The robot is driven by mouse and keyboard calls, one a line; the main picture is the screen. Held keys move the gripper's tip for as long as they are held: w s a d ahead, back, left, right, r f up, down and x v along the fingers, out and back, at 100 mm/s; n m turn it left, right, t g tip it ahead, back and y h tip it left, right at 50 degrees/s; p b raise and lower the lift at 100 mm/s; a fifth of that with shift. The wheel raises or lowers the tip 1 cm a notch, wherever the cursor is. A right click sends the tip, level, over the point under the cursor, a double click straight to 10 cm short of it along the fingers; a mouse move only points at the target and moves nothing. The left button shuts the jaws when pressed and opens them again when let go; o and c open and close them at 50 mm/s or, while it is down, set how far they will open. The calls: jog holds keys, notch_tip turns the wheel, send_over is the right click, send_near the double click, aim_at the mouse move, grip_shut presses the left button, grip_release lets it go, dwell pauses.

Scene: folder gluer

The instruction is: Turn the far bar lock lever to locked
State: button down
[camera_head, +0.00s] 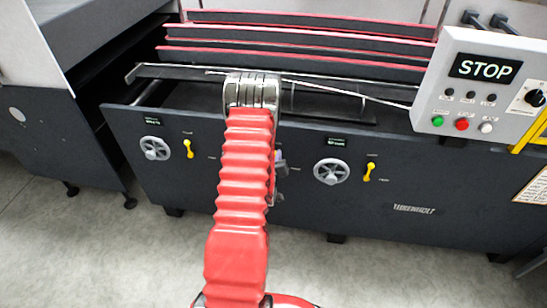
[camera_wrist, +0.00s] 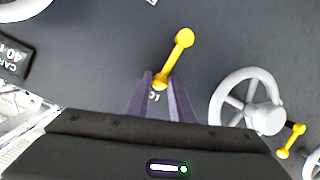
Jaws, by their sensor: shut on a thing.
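In the wrist view a yellow lock lever (camera_wrist: 173,58) stands out from the dark machine face. It runs from between my fingertips up and to the right, with a round knob at each end. My gripper (camera_wrist: 159,84) is shut on its lower end. The lettering below that end is mostly covered by the fingers. In the head view my red arm covers this lever and most of the gripper. That view shows two other yellow levers, one on the left (camera_head: 188,148) and one on the right (camera_head: 369,172).
A grey handwheel (camera_wrist: 248,100) stands right of the held lever, with another yellow lever (camera_wrist: 291,141) beyond it. In the head view, handwheels (camera_head: 155,148) (camera_head: 331,172) show either side of my arm. A control box (camera_head: 480,85) juts out at the upper right.

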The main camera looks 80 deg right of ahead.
jog(key=shift+w+a+f, duration=0.1)
jog(key=shift+a+f, duration=0.05)
jog(key=shift+f, duration=0.1)
jog(key=c, duration=1.9)
grip_release()
jog(key=o, duration=0.3)
jog(key=shift+r, duration=0.15)
jog(key=shift+o, duration=0.2)
jog(key=v, duration=1.3)
jog(key=shift+a, duration=0.3)
